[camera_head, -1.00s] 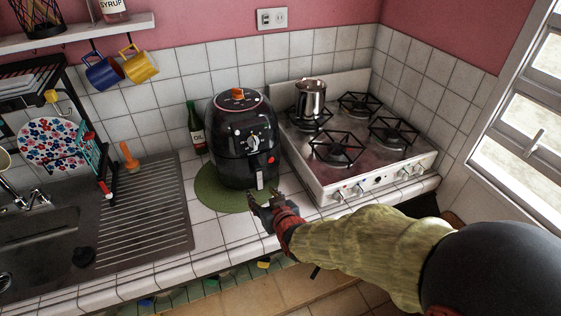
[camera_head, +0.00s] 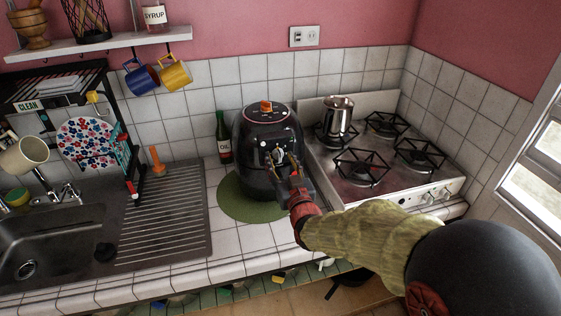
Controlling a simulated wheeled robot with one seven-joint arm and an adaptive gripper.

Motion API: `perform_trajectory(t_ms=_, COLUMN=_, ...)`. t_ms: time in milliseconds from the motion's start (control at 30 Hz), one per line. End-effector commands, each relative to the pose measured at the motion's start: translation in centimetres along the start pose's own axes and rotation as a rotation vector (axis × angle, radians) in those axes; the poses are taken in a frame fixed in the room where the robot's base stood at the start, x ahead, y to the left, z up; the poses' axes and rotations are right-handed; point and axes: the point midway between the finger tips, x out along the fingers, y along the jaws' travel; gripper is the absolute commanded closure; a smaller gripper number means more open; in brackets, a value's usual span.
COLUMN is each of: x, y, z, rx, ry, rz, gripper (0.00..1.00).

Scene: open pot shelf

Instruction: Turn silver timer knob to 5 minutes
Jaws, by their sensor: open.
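The black air fryer (camera_head: 252,160) stands upright on a round green mat (camera_head: 235,205) on the tiled counter. Its silver timer knob (camera_head: 279,155) is on the front, partly hidden by my gripper. My gripper (camera_head: 285,168) is open, with its fingers at the front of the fryer, just at or before the knob. I cannot tell whether the fingers touch the knob. The dial marks are too small to read.
A stove (camera_head: 395,180) with a steel pot (camera_head: 337,114) stands close on the right. A green oil bottle (camera_head: 223,140) is behind left of the fryer. The sink (camera_head: 50,235) and dish rack (camera_head: 128,150) are at left. Free counter (camera_head: 230,245) lies in front.

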Motion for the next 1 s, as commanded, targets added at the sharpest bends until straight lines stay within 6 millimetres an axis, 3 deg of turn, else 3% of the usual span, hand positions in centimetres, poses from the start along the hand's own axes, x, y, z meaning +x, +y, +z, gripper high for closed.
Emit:
perform_trajectory(t_ms=333, x=0.5, y=0.01, z=-0.07, rx=0.0, ry=0.001, rz=0.0, gripper=0.56)
perform_trajectory(t_ms=1000, x=0.48, y=0.0, z=-0.06, rx=0.0, ry=0.0, rz=0.0, gripper=0.94)
